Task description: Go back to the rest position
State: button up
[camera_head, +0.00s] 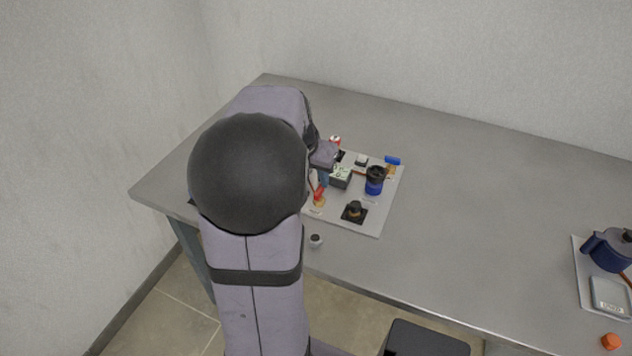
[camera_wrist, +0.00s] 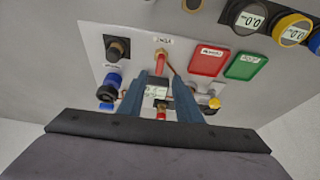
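In the wrist view my gripper (camera_wrist: 160,78) has its two blue fingers spread apart, with nothing seen held between them. It points at a light grey panel (camera_wrist: 92,40), and panel parts show through the gap. In the head view the gripper is over the left part of the same panel (camera_head: 365,228) and is mostly hidden by my arm. The panel carries a red-handled valve (camera_wrist: 161,56), a black knob (camera_wrist: 117,48), a blue and black fitting (camera_wrist: 107,90) and a yellow-ended valve (camera_wrist: 214,102). A grey box (camera_head: 341,178) with a light label also stands on it.
A small dark-topped item (camera_head: 316,240) is near the table's front edge. A blue pot (camera_head: 608,250), a grey scale (camera_head: 610,297) and an orange cap (camera_head: 611,341) are far right. Mid-table (camera_head: 470,220) is clear.

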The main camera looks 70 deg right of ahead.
jog(key=shift+a+r, duration=0.15)
jog(key=shift+r, duration=0.2)
dwell(0.3)
